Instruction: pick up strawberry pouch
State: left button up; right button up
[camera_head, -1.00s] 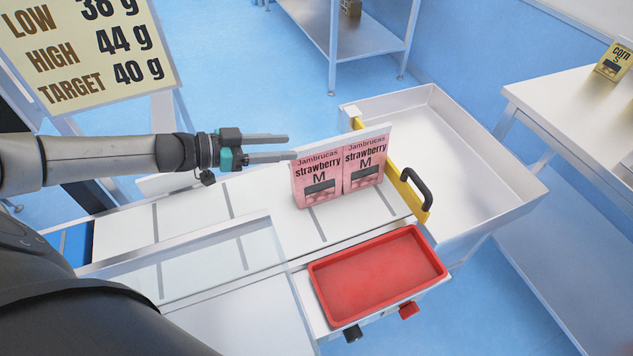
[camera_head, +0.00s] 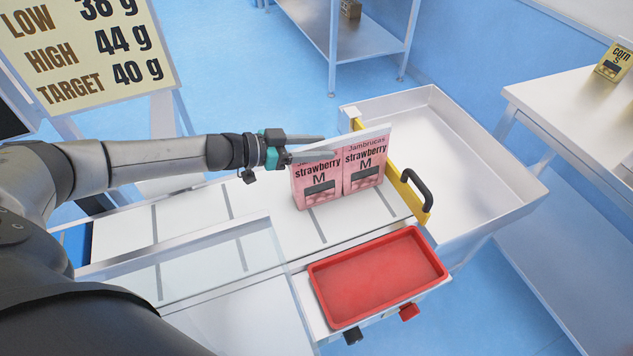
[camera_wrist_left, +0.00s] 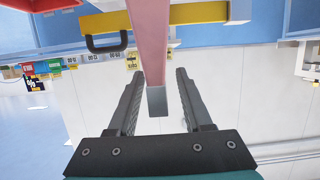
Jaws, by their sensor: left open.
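Two pink strawberry pouches, a left one (camera_head: 317,183) and a right one (camera_head: 364,165), stand upright side by side on the white conveyor surface, labels facing me. My left gripper (camera_head: 308,147) is at the top of the left pouch, its fingers overlapping the pouch's upper edge in the head view. In the left wrist view the gripper (camera_wrist_left: 156,95) is open, and the pink edge of a pouch (camera_wrist_left: 148,40) lies ahead, its near end between the spread fingertips. I cannot tell whether a finger touches it. My right gripper is not in view.
A yellow bar (camera_head: 409,190) with a black handle (camera_head: 417,189) stands right of the pouches. A red tray (camera_head: 375,277) is in front, and a large white bin (camera_head: 470,140) lies beyond the bar. A clear guard panel (camera_head: 190,265) covers the front left.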

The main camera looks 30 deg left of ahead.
pick_arm(q)
grip_shut()
dwell(1.4)
